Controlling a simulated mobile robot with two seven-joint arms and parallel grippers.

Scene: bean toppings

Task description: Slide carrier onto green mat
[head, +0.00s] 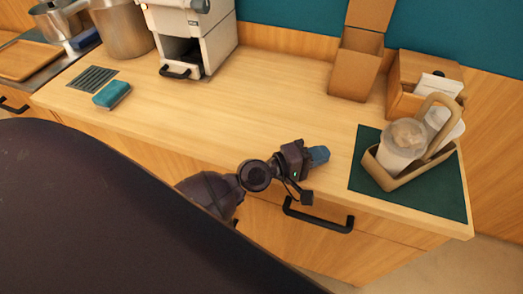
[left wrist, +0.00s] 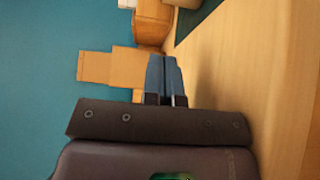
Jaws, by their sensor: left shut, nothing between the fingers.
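The cardboard carrier (head: 385,180) with an arched handle stands on the green mat (head: 437,201) at the right end of the counter. A lidded clear cup (head: 402,145) sits in it, with a pale item beside the cup. Mat shows around the carrier on several sides. My left gripper (head: 319,155) is shut and empty, left of the mat and apart from the carrier. In the left wrist view the blue fingers (left wrist: 164,78) are together, with a dark corner of the mat (left wrist: 196,20) at the top. My right gripper is not in view.
A tall cardboard box (head: 355,70) and a wooden box with papers (head: 402,82) stand behind the mat. A coffee machine (head: 196,38), a teal sponge (head: 111,94) and metal pots are at left. The middle counter is clear. Drawer handles (head: 318,217) jut out in front.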

